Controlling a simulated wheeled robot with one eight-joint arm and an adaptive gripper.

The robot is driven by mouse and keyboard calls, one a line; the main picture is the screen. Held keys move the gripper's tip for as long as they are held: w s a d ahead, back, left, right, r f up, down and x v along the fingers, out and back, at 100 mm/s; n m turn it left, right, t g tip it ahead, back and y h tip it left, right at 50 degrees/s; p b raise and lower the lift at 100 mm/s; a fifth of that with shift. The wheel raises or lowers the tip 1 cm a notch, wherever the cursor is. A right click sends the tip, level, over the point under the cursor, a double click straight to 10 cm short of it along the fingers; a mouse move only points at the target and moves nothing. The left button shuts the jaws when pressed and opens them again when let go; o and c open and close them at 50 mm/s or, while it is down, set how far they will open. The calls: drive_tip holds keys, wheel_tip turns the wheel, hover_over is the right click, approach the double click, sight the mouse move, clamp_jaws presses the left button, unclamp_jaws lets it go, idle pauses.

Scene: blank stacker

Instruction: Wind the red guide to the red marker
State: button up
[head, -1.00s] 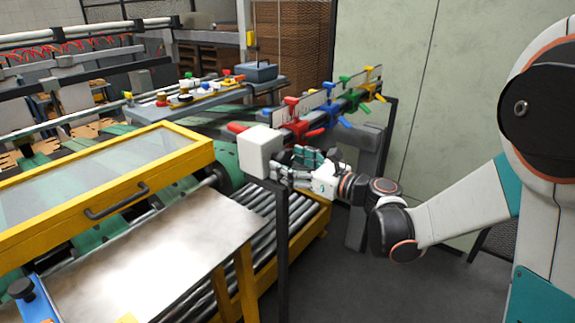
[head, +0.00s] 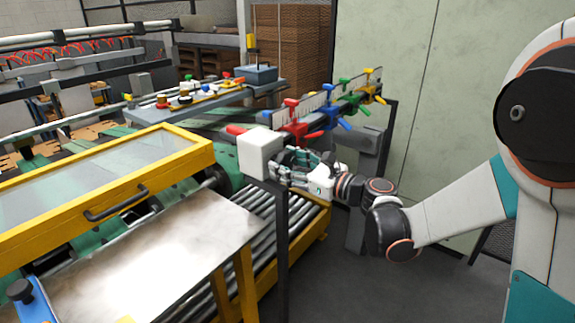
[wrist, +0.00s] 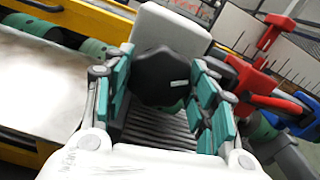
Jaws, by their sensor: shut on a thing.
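The red guide (head: 297,126) is on the ruled bar beyond the white box, nearest of the coloured guides. A red piece (head: 291,101), perhaps the red marker, stands at the bar's upper edge above it. The wrist view shows the red guide (wrist: 250,84) at right and the upper red piece (wrist: 274,28) above it. I cannot tell how well they line up. My gripper (head: 290,160) is at the right side of the white box (head: 259,152). In the wrist view its teal-padded fingers are around a black knob (wrist: 160,76) on the box's face.
Blue (head: 331,112), green (head: 353,99) and yellow (head: 373,94) guides sit farther along the bar. A yellow-framed cover (head: 105,180) and a metal sheet (head: 155,262) lie at left. Rollers (head: 308,228) run below the box. The floor at lower right is clear.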

drive_tip(key=n, duration=0.3)
idle(0.4)
drive_tip(key=o, duration=1.1)
drive_tip(key=shift+d, duration=0.1)
drive_tip(key=v, duration=1.1)
drive_tip(key=shift+s+d, duration=0.3)
